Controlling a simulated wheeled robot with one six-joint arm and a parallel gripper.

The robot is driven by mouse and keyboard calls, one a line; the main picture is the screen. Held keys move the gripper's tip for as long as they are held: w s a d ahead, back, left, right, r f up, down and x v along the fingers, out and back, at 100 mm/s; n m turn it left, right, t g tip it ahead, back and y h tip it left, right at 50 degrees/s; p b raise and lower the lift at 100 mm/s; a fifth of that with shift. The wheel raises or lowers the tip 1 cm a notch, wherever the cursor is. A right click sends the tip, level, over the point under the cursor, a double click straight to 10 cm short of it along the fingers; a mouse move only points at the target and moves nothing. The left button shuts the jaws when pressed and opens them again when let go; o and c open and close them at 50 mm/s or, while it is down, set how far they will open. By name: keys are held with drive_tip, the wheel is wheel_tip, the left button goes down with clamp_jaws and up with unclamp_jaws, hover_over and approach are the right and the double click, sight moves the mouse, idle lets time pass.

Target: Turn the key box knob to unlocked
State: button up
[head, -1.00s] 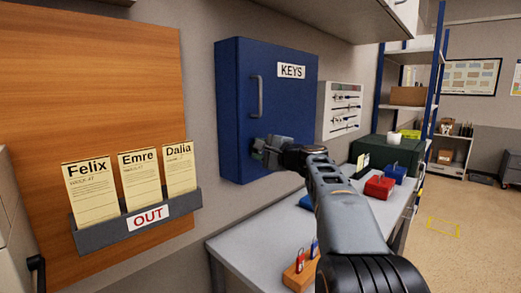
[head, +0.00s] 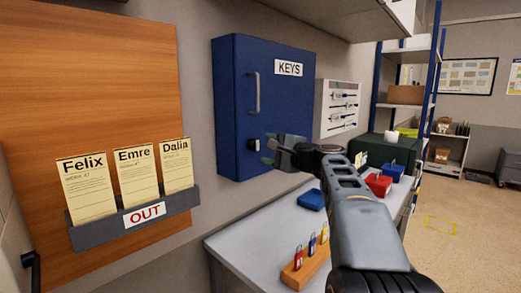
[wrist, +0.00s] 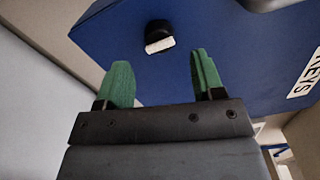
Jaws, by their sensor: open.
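The blue key box (head: 285,105) labelled KEYS hangs on the wall, its door shut, with a grey vertical handle (head: 254,93). The black knob (head: 253,145) sits low on the door below the handle. In the wrist view the knob (wrist: 158,36) shows a pale bar across its face, a little tilted from level. My gripper (head: 268,150) is open and empty, just right of the knob in the head view. In the wrist view its green fingertips (wrist: 160,78) are apart, with the knob beyond them, between their lines and not touched.
A desk (head: 245,245) below holds a wooden block (head: 305,265) with small padlocks, a blue box (head: 311,199) and a red box (head: 378,184). A card rack marked OUT (head: 135,218) is at left. A shelf hangs above the key box.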

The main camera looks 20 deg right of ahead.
drive_tip(key=v, duration=0.9)
drive_tip(key=shift+b, duration=0.4)
drive_tip(key=shift+a, duration=0.1)
